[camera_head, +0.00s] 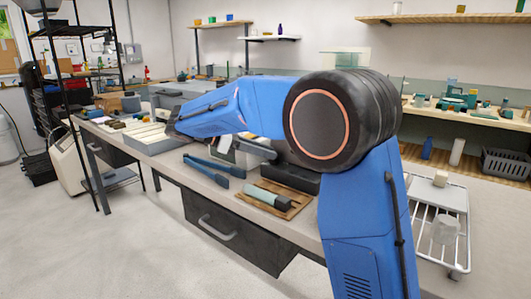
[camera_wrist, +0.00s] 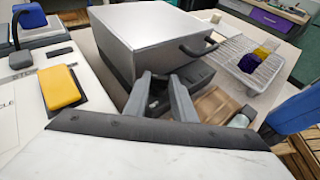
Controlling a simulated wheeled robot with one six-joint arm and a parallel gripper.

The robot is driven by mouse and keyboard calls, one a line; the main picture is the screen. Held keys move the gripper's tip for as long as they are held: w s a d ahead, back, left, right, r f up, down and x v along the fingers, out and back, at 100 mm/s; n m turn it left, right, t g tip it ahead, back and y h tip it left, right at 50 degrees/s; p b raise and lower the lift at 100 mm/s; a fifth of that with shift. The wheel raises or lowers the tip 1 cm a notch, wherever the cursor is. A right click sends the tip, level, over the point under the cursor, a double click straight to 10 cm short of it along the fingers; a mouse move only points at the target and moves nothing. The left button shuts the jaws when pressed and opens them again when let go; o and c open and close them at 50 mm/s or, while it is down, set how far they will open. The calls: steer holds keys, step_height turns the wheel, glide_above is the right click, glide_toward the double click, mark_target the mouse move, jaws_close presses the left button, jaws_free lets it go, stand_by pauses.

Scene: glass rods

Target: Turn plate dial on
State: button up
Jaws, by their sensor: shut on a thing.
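In the wrist view my gripper (camera_wrist: 160,80) reaches forward with its two grey fingers on either side of a small dark part, low at the front of a grey metal box. The fingers are closed on that part. It is mostly hidden between them, and I cannot tell for certain whether it is the plate dial. The box (camera_wrist: 150,35) has a pale top, a dark lower body and a dark bar handle (camera_wrist: 200,46) at its right. No dial marking is readable. In the head view my blue arm covers much of the bench, and the fingertips cannot be made out.
A yellow item (camera_wrist: 60,86) lies left of the box. A wire rack (camera_wrist: 268,72) with purple and yellow pieces stands to the right. In the head view, blue tongs (camera_head: 208,168) and a wooden board (camera_head: 290,209) with a grey-green block lie on the bench.

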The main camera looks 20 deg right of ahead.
steer(key=shift+w+m+g, duration=0.1)
steer(key=shift+m+g, duration=0.3)
steer(key=shift+g, duration=0.1)
steer(key=o, duration=1.1)
steer(key=shift+c, duration=0.2)
steer(key=shift+t, duration=0.3)
